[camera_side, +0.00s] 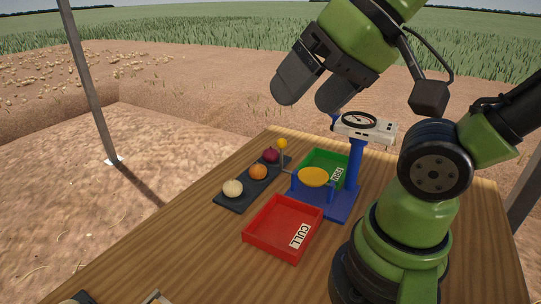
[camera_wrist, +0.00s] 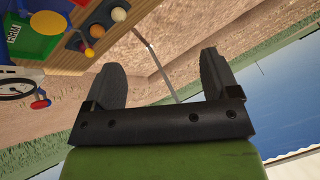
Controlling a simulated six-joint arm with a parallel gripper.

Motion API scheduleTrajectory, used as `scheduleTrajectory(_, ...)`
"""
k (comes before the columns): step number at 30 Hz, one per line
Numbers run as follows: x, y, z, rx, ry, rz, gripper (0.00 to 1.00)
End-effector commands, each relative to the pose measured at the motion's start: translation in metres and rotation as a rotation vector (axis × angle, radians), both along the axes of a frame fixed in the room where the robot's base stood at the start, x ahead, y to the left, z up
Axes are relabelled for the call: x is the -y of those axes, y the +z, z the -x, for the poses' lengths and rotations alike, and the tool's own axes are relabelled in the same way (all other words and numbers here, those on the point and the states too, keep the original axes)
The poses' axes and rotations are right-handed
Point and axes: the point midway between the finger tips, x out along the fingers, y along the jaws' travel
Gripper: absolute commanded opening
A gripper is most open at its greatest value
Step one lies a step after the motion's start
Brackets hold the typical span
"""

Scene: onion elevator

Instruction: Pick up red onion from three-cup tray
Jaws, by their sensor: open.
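The red onion (camera_side: 271,155) sits in the far cup of the dark three-cup tray (camera_side: 222,202) in the side view. An orange-brown onion (camera_side: 258,172) is in the middle cup and a white onion (camera_side: 232,188) in the near cup. My gripper (camera_side: 302,100) is open and empty, high above the table and well apart from the tray. In the wrist view its two fingers (camera_wrist: 160,62) are spread with nothing between them. The red onion (camera_wrist: 88,51) also shows there at upper left, in the tray, outside the fingers.
A blue stand (camera_side: 355,170) with a yellow pan (camera_side: 313,177) and a dial (camera_side: 360,122) stands right of the tray. A yellow ball (camera_side: 282,143) on a thin post rises close to the red onion. A green bin (camera_side: 325,158) and red CULL bin (camera_side: 283,228) stand nearby.

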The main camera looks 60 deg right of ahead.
Motion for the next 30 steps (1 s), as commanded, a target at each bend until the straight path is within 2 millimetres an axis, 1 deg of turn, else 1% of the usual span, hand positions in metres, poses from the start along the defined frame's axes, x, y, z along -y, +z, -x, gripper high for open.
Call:
scheduleTrajectory(2,0.004,0.001,-0.011,-0.026,-0.088,-0.047,0.81)
scheduleTrajectory(5,0.016,0.002,-0.037,-0.077,-0.308,-0.162,0.81)
scheduleTrajectory(8,0.036,-0.002,-0.072,-0.132,-0.609,-0.322,0.81)
scheduleTrajectory(10,0.055,-0.009,-0.097,-0.162,-0.835,-0.439,0.81)
scheduleTrajectory(12,0.076,-0.021,-0.119,-0.185,-1.062,-0.557,0.81)
scheduleTrajectory(14,0.096,-0.033,-0.137,-0.197,-1.257,-0.659,0.81)
scheduleTrajectory(15,0.110,-0.043,-0.147,-0.203,-1.388,-0.727,0.81)
scheduleTrajectory(17,0.133,-0.061,-0.161,-0.204,-1.583,-0.829,0.81)
scheduleTrajectory(18,0.149,-0.074,-0.168,-0.202,-1.717,-0.899,0.81)
scheduleTrajectory(20,0.172,-0.095,-0.177,-0.191,-1.910,-1.001,0.81)
scheduleTrajectory(21,0.187,-0.110,-0.180,-0.179,-2.034,-1.068,0.81)
scheduleTrajectory(24,0.221,-0.145,-0.184,-0.141,-2.307,-1.218,0.81)
scheduleTrajectory(27,0.244,-0.174,-0.182,-0.096,-2.510,-1.334,0.81)
scheduleTrajectory(30,0.258,-0.192,-0.180,-0.060,-2.633,-1.408,0.81)
